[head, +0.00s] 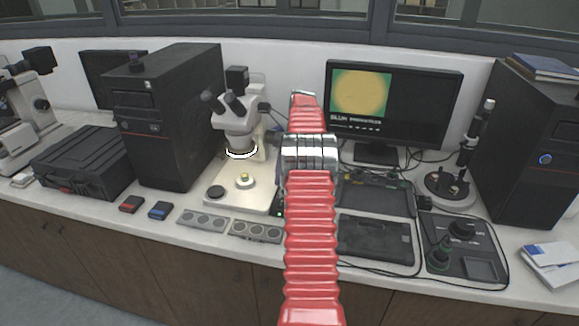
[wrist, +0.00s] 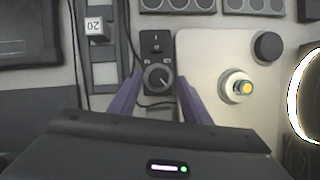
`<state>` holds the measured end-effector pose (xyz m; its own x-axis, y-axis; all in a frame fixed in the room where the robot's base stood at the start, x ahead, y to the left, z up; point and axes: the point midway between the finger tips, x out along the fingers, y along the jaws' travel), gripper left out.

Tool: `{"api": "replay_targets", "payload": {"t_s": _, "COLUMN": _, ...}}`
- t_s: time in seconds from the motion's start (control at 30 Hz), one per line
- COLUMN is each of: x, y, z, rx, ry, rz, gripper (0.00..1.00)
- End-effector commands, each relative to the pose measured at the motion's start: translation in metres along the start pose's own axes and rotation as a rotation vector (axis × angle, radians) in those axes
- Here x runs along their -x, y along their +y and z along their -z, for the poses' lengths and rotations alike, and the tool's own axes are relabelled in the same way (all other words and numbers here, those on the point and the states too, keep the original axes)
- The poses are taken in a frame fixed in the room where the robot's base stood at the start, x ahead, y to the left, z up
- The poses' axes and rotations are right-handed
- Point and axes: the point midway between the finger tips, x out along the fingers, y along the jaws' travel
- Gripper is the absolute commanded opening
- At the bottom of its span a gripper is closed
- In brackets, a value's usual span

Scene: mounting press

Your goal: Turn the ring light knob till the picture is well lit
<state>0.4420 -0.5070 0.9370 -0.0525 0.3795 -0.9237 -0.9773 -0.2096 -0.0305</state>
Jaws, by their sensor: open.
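The ring light knob (wrist: 158,77), dark with a pale pointer line, sits on a small black control box (wrist: 155,42) with a switch in the wrist view. My gripper (wrist: 160,80) is open, its two purple fingers on either side of the knob; I cannot tell whether they touch it. In the head view my red arm hides the knob and gripper. The ring light (head: 241,152) glows white under the microscope (head: 237,125); its bright rim also shows in the wrist view (wrist: 293,85). The monitor (head: 395,100) shows a bright yellow disc on green.
A yellow-topped sample (head: 244,179) stands on the pale microscope base. A black computer tower (head: 165,115) is left of the microscope. Grey trays with round wells (head: 203,220) line the bench front. A keyboard-like black case (head: 375,238) and a control pad (head: 463,249) lie right of my arm.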

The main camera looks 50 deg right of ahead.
Motion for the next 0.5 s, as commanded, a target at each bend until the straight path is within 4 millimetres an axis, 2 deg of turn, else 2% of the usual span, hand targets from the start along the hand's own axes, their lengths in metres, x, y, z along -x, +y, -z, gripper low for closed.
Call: {"api": "replay_targets", "payload": {"t_s": 0.5, "x": 0.046, "y": -0.002, "z": 0.001, "rx": 0.000, "ry": 0.003, "rz": 0.001, "gripper": 0.43}}
